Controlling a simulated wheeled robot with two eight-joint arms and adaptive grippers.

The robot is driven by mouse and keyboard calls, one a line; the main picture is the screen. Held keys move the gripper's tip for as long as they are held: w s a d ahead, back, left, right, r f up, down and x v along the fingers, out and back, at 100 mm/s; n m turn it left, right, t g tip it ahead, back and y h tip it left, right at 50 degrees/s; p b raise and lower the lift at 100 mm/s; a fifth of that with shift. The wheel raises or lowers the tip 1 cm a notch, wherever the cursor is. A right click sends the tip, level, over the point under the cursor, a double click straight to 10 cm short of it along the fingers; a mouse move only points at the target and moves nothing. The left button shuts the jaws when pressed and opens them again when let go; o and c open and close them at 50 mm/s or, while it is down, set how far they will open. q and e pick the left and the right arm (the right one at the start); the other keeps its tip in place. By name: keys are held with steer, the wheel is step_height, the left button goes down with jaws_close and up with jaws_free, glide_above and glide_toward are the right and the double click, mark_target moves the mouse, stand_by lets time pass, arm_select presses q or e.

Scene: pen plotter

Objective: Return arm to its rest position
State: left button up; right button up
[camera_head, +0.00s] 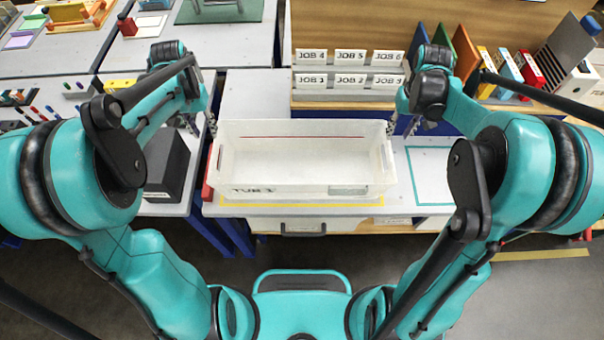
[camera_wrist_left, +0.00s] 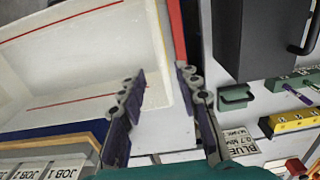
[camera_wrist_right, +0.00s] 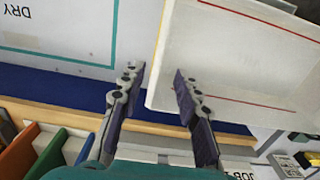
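The white tub (camera_head: 300,192) sits on the grey worktop in front of me, empty as far as I can see. My left gripper (camera_head: 211,124) is at the tub's left end. In the left wrist view its fingers (camera_wrist_left: 160,80) stand apart, one over the tub's inside and one outside its end wall. My right gripper (camera_head: 391,128) is at the tub's right end. In the right wrist view its fingers (camera_wrist_right: 158,72) are likewise apart on either side of that end wall. Neither gripper appears closed on the tub. Both arms reach forward.
Job-labelled white bins (camera_head: 348,82) stand behind the tub. Upright coloured folders (camera_head: 465,50) are at the back right. A dark box (camera_head: 167,165) stands left of the tub. A teal outlined area (camera_head: 430,175) on the right is bare. A drawer handle (camera_head: 303,230) is below the worktop's front edge.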

stand_by(0.4)
